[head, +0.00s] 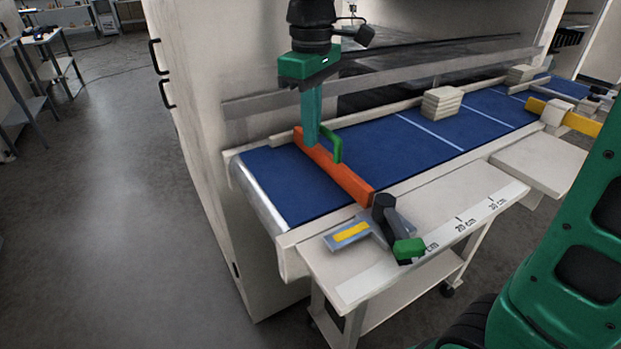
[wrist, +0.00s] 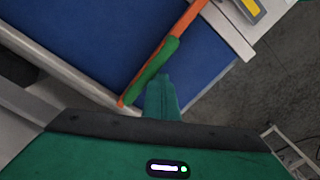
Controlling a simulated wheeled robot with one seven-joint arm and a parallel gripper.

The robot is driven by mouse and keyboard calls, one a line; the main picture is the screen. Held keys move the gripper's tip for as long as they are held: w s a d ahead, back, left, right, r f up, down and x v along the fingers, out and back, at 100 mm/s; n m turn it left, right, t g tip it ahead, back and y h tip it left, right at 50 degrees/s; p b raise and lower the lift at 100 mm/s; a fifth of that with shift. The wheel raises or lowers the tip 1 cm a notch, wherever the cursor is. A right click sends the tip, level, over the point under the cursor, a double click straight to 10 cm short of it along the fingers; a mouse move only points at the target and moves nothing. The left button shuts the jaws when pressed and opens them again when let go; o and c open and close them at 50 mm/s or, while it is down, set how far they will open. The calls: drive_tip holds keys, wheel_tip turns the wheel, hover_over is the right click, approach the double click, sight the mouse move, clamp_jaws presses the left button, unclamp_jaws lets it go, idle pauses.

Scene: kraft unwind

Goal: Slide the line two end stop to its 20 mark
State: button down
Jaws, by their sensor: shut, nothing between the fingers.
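The orange end stop (head: 347,182) lies across the blue belt near its left end, with a green handle (head: 335,148) on top. No line number is readable on it. At its front end are a dark clamp knob (head: 384,208) and a green-tipped lever (head: 409,249), which partly covers a scale label. The 20 cm mark (head: 461,220) is on the white scale strip, right of the stop. My gripper (head: 311,140) is shut and empty, pointing down beside the handle. In the wrist view its fingers (wrist: 162,85) are close to the handle (wrist: 160,58); contact cannot be told.
A stack of pale boards (head: 441,104) stands on the blue belt (head: 400,148) farther right. A yellow bar (head: 577,121) with a pale block is at the far right. A machine wall and rail run behind the belt. The belt between stop and stack is clear.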

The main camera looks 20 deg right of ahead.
drive_tip(key=shift+w+d, duration=0.55)
drive_tip(key=shift+d, duration=1.4)
drive_tip(key=shift+w+d, duration=0.6)
drive_tip(key=shift+d, duration=1.4)
drive_tip(key=shift+w+d, duration=0.55)
drive_tip(key=shift+d, duration=1.4)
idle(1.3)
drive_tip(key=shift+a, duration=0.1)
drive_tip(key=shift+s+a, duration=0.3)
drive_tip(key=shift+a, duration=0.6)
